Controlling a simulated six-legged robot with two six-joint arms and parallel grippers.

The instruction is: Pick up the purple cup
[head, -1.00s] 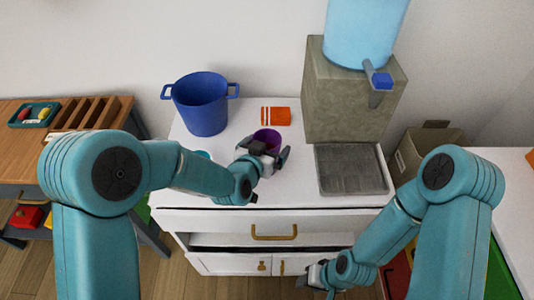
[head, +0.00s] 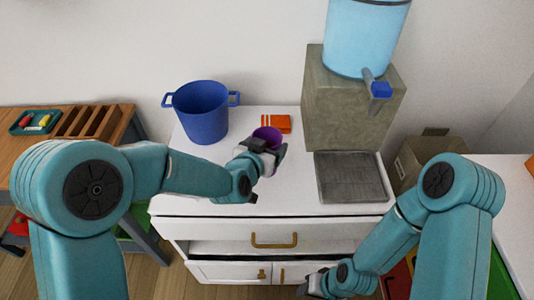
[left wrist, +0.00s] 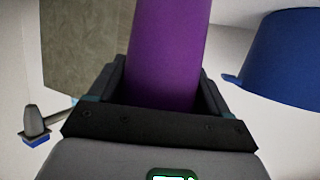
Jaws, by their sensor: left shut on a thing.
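The purple cup (head: 267,135) is above the white cabinet top in the head view, with its rim showing over my left gripper (head: 266,156). In the left wrist view the purple cup (left wrist: 168,50) fills the space between the two dark fingers of my left gripper (left wrist: 165,95), which is shut on it. I cannot tell from these frames whether the cup's base touches the top. My right gripper (head: 314,284) hangs low in front of the cabinet, small in the picture; its jaws are not clear.
A blue pot (head: 203,115) stands left of the cup, and an orange packet (head: 277,124) lies behind it. A water dispenser (head: 350,105) with a grey tray (head: 350,178) stands to the right. The cabinet's drawer (head: 250,232) is below. The front of the top is fairly clear.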

